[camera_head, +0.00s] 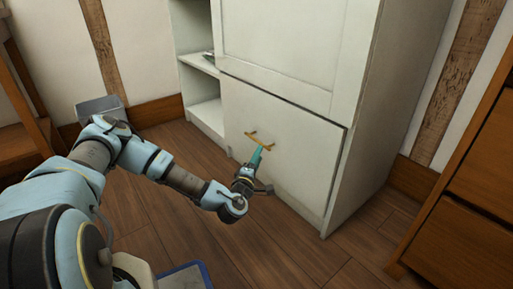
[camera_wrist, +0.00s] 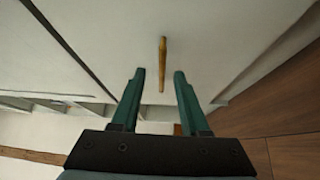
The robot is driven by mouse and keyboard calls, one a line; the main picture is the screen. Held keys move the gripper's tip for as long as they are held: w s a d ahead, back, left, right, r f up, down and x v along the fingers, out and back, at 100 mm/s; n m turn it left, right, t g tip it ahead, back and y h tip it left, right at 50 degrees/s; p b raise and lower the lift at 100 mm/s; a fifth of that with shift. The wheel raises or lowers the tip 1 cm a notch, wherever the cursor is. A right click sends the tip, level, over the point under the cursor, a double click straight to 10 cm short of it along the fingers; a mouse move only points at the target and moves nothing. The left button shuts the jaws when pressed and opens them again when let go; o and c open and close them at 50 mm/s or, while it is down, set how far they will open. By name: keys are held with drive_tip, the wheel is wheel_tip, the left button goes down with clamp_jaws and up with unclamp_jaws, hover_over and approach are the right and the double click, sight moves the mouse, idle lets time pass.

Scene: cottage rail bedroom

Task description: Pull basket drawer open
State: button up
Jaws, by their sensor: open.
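The basket drawer (camera_head: 281,150) is the low white front at the bottom of the white cabinet, and it looks closed. Its brass bar handle (camera_head: 262,139) is on the upper part of the front. My gripper (camera_head: 257,156) is just in front of the handle in the head view. In the wrist view, the handle (camera_wrist: 163,64) stands upright in the picture, between and beyond the two green fingers of my gripper (camera_wrist: 159,74). The fingers are apart with nothing held. Whether they touch the handle I cannot tell.
Open white shelves (camera_head: 205,85) are left of the drawer. The tall cabinet panel (camera_head: 280,45) is above it. A brown wooden dresser (camera_head: 470,190) stands close at the right. The wooden floor (camera_head: 190,222) in front of the drawer is mostly clear.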

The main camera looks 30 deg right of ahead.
sight(257, 141)
drive_tip(key=shift+w+d+n+t+y+b, duration=0.5)
drive_tip(key=shift+w+d+n+b, duration=0.25)
drive_tip(key=shift+w, duration=0.8)
drive_tip(key=shift+w+d+n+t+y+b, duration=0.35)
drive_tip(key=shift+w+d+n+t+b, duration=0.45)
drive_tip(key=shift+w, duration=0.75)
drive_tip(key=shift+w+d+n+t+y+b, duration=0.3)
drive_tip(key=shift+w+d+n+y+b, duration=0.45)
drive_tip(key=shift+w, duration=0.8)
drive_tip(key=shift+a+h, duration=0.15)
drive_tip(key=shift+h, duration=0.15)
drive_tip(key=shift+c, duration=0.3)
clamp_jaws()
